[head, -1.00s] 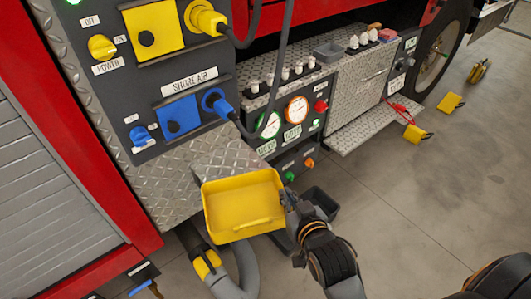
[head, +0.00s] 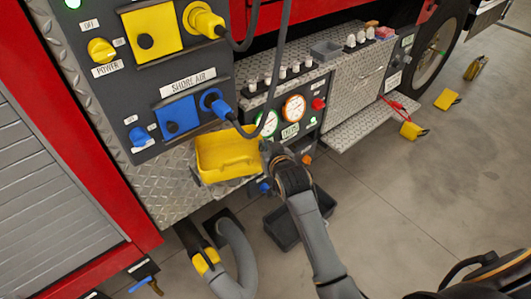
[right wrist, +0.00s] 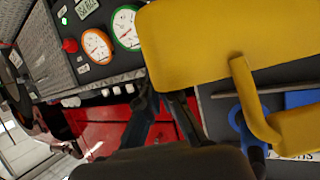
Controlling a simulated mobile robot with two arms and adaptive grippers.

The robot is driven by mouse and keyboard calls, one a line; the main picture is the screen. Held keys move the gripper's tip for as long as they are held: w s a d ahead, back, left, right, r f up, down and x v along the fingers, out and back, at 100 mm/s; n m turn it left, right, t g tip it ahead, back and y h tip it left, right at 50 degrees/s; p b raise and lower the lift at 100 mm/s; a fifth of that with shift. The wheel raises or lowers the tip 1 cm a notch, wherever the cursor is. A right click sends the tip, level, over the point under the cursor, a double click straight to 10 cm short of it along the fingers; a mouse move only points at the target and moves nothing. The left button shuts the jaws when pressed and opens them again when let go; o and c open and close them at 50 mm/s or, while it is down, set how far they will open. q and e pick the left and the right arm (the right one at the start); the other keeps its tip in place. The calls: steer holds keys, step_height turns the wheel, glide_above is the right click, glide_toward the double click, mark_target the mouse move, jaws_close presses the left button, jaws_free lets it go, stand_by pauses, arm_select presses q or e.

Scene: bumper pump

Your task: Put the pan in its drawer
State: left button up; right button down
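The yellow pan (head: 222,168) is a shallow, open tray with a handle on its front side. It is held in the air in front of the diamond-plate bumper, below the blue shore air panel. My right gripper (head: 266,151) is at the pan's right end, with its fingers closed on the wall. In the right wrist view the pan (right wrist: 220,40) fills the upper right, and the fingertips (right wrist: 163,97) meet its edge, partly hidden by it. I cannot clearly make out an open drawer; the pan covers part of the bumper front. My left gripper is not in view.
A dark open bin (head: 300,222) stands on the floor below my right arm. A grey hose (head: 238,262) hangs at the bottom left. A blue plug's cable (head: 243,128) hangs close above the pan. Gauges (head: 293,108) are to the right.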

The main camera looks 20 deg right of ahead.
steer(key=shift+f, duration=1.65)
steer(key=shift+s, duration=0.1)
steer(key=c, duration=2)
jaws_free()
steer(key=shift+f, duration=0.2)
steer(key=o, duration=0.5)
steer(key=shift+r, duration=0.1)
steer(key=shift+s+r, duration=0.1)
steer(key=shift+r, duration=0.05)
steer(key=v, duration=1.1)
steer(key=shift+s+r, duration=0.2)
steer(key=shift+s, duration=0.15)
